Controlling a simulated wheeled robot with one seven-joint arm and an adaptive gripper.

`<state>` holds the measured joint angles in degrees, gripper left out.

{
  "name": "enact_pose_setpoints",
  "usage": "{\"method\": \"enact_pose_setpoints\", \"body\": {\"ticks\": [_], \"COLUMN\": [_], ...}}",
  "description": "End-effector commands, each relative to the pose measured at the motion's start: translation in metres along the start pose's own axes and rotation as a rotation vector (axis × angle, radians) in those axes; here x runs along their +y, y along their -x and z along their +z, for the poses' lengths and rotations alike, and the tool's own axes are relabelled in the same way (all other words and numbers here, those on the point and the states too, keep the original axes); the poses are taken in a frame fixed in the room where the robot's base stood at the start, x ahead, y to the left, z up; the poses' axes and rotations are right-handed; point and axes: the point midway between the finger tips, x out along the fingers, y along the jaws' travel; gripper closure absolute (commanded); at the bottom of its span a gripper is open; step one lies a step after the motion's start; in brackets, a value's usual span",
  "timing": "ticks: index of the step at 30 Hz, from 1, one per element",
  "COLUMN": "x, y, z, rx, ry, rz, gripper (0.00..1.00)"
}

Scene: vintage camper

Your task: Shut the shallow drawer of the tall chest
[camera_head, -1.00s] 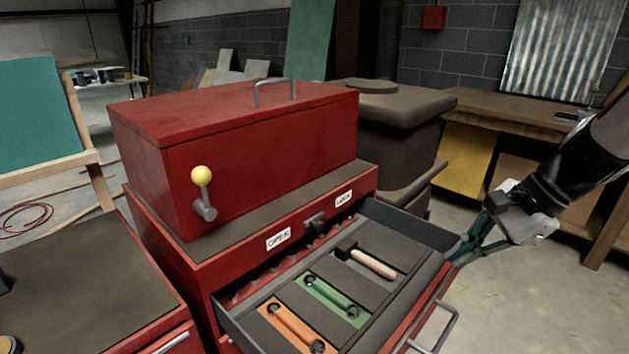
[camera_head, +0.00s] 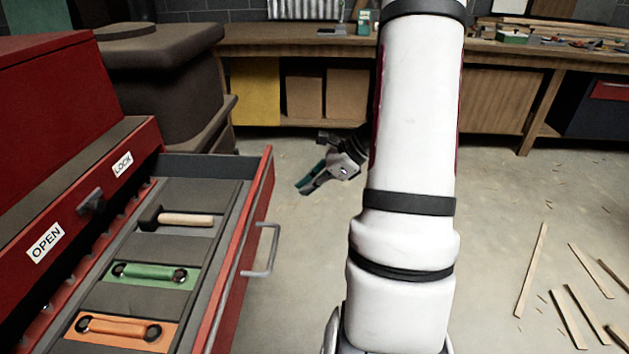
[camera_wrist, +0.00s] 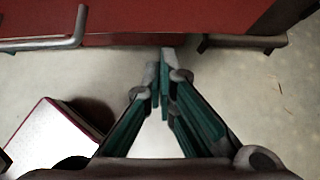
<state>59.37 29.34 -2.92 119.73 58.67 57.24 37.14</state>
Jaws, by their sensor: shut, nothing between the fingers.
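The shallow drawer (camera_head: 233,262) of the red tall chest (camera_head: 75,223) stands pulled out to the right in the head view. It holds a hammer, a green tool and an orange tool. Its grey bar handle (camera_head: 268,250) is on its red front; a bar handle also shows at upper left in the wrist view (camera_wrist: 60,42). My gripper (camera_head: 303,186) is shut and empty, to the right of the drawer front and apart from it. In the wrist view its green fingers (camera_wrist: 161,62) meet and point toward a red front (camera_wrist: 180,20).
A latch (camera_head: 90,202) sits between OPEN and LOCK labels on the chest. A dark covered bin (camera_head: 160,75) stands behind it, and a wooden workbench (camera_head: 290,42) runs along the back. Wood strips (camera_head: 532,268) lie on the floor at right.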

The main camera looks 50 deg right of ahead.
Motion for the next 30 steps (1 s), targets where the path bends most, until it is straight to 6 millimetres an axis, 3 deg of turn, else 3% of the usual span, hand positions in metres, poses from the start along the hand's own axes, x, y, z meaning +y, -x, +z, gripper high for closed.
{"method": "enact_pose_setpoints", "body": {"ticks": [6,12,30], "x": [0.000,0.000,0.000], "y": [-0.045,-0.064,-0.073], "z": [0.000,0.019,0.029], "rx": [-0.001,0.000,0.001], "ry": [0.001,0.004,0.002], "rz": [0.003,0.001,0.001], "gripper": [1.00,1.00,1.00]}}
